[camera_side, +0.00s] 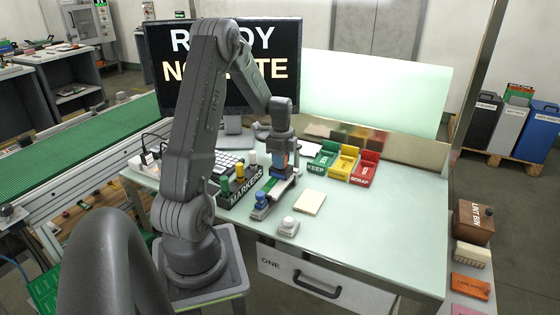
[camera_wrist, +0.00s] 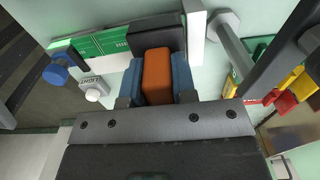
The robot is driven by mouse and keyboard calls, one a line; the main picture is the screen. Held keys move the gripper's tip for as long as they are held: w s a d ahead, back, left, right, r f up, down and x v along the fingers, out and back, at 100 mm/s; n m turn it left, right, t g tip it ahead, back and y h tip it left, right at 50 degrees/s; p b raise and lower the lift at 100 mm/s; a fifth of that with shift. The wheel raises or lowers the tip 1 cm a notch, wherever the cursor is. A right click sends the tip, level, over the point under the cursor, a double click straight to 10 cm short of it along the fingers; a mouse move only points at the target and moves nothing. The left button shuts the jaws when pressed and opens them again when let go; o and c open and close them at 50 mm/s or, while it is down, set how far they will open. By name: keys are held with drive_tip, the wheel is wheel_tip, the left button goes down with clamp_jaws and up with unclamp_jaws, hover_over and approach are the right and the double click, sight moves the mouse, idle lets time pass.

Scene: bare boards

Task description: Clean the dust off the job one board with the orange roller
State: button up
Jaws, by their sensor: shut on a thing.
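My gripper (camera_side: 278,166) is shut on the orange roller, whose orange block-shaped part (camera_wrist: 157,76) shows between the blue finger pads in the wrist view. A dark wide part (camera_wrist: 157,40) lies just beyond it, perhaps the roller's head. A green board (camera_wrist: 103,43) with white markings lies in a holder with a blue knob (camera_wrist: 56,74); in the side view the board (camera_side: 280,188) is under and in front of my gripper. The dark part overlaps the board's right end in the wrist view; I cannot tell whether they touch. Dust is too small to make out.
A white button (camera_side: 288,226) and cream pad (camera_side: 310,202) lie right of the holder. A markers box (camera_side: 243,190) stands close at left. Green (camera_side: 322,160), yellow (camera_side: 342,163) and red (camera_side: 364,170) trays stand behind. The table's right part is clear. A drawer below reads ONE (camera_side: 272,264).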

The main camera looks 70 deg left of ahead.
drive_tip(key=shift+s+d, duration=2.75)
idle(1.2)
drive_tip(key=shift+w+a, duration=2.75)
drive_tip(key=shift+s+d, duration=0.15)
drive_tip(key=shift+s+d, duration=2.6)
